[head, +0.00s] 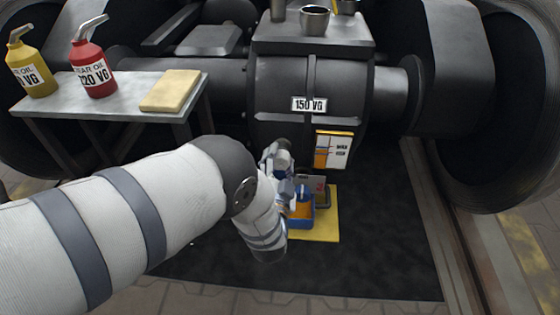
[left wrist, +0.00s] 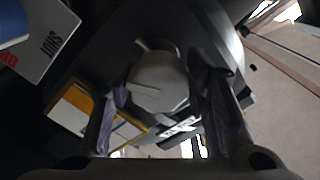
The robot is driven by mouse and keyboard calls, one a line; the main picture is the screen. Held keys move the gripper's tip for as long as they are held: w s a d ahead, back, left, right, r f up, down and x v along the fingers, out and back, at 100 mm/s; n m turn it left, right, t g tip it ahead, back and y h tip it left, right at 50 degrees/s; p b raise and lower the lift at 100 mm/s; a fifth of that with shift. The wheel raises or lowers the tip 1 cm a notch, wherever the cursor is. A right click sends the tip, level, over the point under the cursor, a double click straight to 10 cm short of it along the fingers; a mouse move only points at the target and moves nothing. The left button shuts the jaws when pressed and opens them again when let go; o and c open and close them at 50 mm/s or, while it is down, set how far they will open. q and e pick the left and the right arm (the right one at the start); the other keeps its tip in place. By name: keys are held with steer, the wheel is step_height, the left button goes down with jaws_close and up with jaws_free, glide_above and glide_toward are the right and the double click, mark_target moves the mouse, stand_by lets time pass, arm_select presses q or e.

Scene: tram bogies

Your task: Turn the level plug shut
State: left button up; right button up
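The level plug (left wrist: 160,82) is a pale grey round cap with a slot-like line across its face, on the dark gearbox (head: 280,95). In the left wrist view it lies between the two fingers of my left gripper (left wrist: 162,98). The fingers are spread to either side, with a gap visible at the left one; contact on the right is unclear. In the head view my left gripper (head: 275,160) is at the lower front of the gearbox, and it and the arm largely hide the plug. My right gripper is not in view.
A blue container (head: 301,217) and a grey box stand on a yellow mat (head: 325,225) below. A side table (head: 120,92) holds a yellow can (head: 32,70), a red can (head: 93,68) and a folded cloth (head: 172,90). A yellow-edged card (head: 333,150) hangs on the gearbox.

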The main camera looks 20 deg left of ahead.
arm_select(q)
steer(key=c, duration=0.5)
